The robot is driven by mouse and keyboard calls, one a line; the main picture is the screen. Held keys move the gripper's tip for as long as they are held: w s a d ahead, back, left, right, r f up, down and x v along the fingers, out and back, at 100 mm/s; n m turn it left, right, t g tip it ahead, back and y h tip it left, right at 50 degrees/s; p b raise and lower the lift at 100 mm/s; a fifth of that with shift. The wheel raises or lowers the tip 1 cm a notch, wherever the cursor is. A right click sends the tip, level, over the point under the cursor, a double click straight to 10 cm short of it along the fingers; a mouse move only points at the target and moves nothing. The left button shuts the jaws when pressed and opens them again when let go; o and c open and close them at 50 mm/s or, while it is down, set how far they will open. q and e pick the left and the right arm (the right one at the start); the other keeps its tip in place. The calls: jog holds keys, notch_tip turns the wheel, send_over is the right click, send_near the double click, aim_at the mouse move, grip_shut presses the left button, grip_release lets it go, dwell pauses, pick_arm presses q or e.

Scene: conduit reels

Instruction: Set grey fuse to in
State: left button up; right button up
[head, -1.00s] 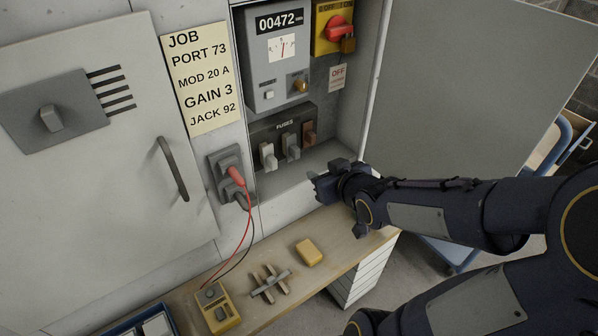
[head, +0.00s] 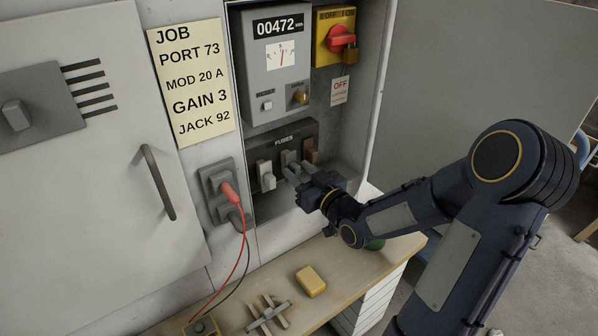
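The fuse block labelled FUSES (head: 264,150) is set in the open cabinet below the meter. It carries a white fuse (head: 266,176) at left, the grey fuse (head: 289,158) in the middle and a brown fuse (head: 310,150) at right. My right gripper (head: 298,176) is at the front of the grey fuse, its fingertips at or very near the fuse's lower part. The gripper partly hides the fuse. I cannot tell whether the fingers are closed on it. My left gripper is out of view.
A meter (head: 277,60) reading 00472 and a red rotary switch (head: 341,38) with a padlock sit above. A red plug (head: 229,192) with leads is at left. The bench (head: 350,265) below holds a yellow block (head: 311,281) and crossed wooden pieces (head: 266,315).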

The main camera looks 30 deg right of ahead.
jog(key=shift+w, duration=0.35)
grip_shut()
